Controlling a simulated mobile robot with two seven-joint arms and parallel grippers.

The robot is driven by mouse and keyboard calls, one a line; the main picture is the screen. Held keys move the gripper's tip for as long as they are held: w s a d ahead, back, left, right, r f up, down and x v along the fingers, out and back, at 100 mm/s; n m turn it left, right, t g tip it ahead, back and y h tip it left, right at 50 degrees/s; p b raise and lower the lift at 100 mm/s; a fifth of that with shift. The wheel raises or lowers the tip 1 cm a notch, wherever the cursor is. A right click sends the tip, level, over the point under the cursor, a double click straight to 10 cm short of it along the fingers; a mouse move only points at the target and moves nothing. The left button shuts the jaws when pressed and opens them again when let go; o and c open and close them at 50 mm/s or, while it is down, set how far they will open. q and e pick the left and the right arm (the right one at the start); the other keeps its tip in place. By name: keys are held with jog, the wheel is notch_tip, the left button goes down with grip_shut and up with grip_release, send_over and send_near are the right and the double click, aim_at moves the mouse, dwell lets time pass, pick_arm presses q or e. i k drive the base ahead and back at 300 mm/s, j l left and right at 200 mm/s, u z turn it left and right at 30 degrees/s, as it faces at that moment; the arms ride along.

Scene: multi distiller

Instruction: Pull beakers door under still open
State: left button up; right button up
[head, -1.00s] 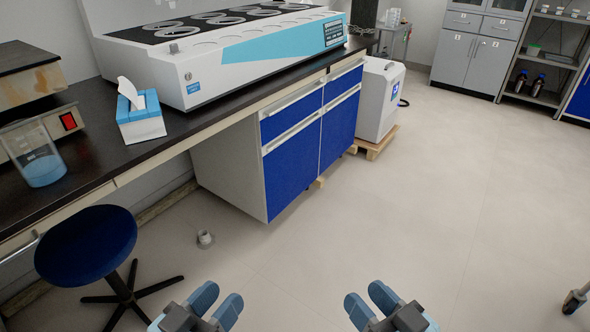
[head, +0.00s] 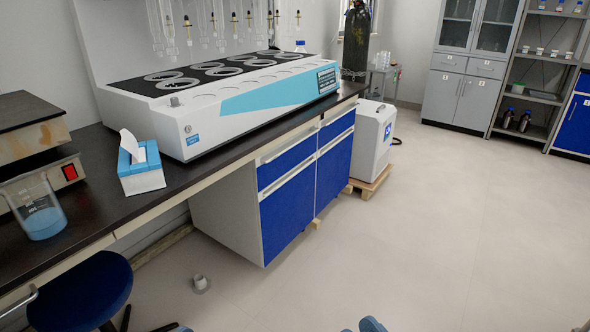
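The still (head: 235,98) is a long white and light-blue unit with several round rings on its black top, standing on the dark bench (head: 95,160). Under it is a cabinet (head: 225,217) with blue fronts: drawers above and two doors below. The near lower door (head: 287,221) and the far lower door (head: 333,176) both look shut. The top left drawer front (head: 276,171) also looks closed. My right gripper (head: 365,326) shows only as fingertips at the bottom edge, well short of the cabinet. Of my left gripper (head: 180,329) only a sliver shows at the bottom edge.
A blue stool (head: 85,290) stands at the lower left. A beaker with blue liquid (head: 42,222) and a tissue box (head: 140,178) are on the bench. A white unit (head: 373,140) sits on a wooden pallet beyond the cabinet. The floor to the right is clear.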

aim_at(284, 208)
jog(key=i+l+u, duration=0.1)
jog(key=u, duration=0.25)
jog(key=i+l+u, duration=0.1)
jog(key=l+u, duration=0.25)
jog(key=i+l+u, duration=0.1)
jog(key=u, duration=0.25)
jog(key=i+l+u, duration=0.2)
jog(key=l, duration=0.3)
jog(key=l+u, duration=0.2)
jog(key=l, duration=0.3)
jog(key=l+u, duration=0.1)
jog(key=l, duration=0.95)
jog(key=i+l, duration=0.2)
jog(key=l, duration=0.2)
jog(key=i+l, duration=0.2)
jog(key=l, duration=0.2)
jog(key=i, duration=0.1)
